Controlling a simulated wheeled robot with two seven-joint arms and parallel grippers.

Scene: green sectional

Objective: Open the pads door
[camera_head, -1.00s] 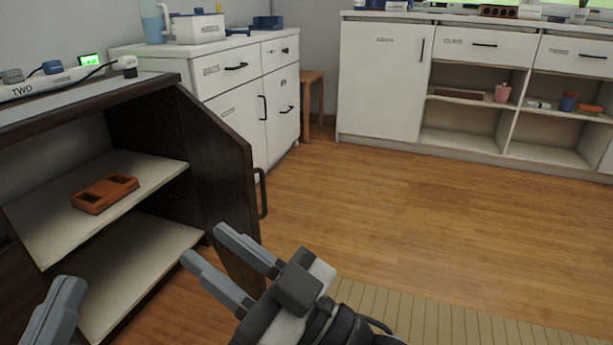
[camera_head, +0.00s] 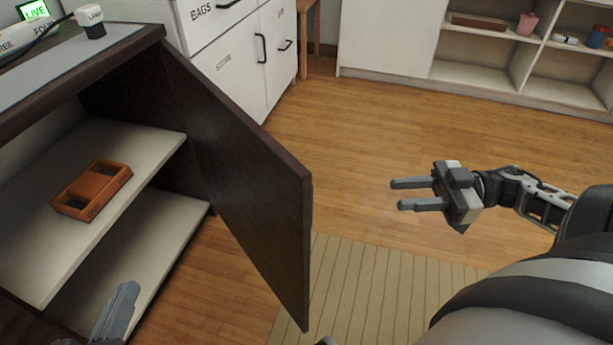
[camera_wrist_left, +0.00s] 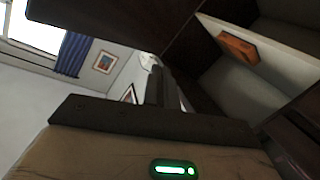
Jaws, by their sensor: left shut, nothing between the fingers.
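The dark brown cabinet door (camera_head: 245,170) stands swung out from the cabinet at the left, with its inner face showing. No pads label or handle shows on this face. My left gripper (camera_head: 119,312) is shut and empty at the bottom left, in front of the open cabinet and left of the door, only partly in view. Its fingers also show in the left wrist view (camera_wrist_left: 158,88). My right gripper (camera_head: 405,193) is open and empty, right of the door and apart from it, over the floor.
An orange-brown tray (camera_head: 92,190) sits on the cabinet's upper shelf (camera_head: 140,150). White drawers and doors (camera_head: 235,65) stand behind. Open white shelves (camera_head: 480,75) are at the back right. The wooden floor right of the door is clear, with a striped mat (camera_head: 370,290) in front.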

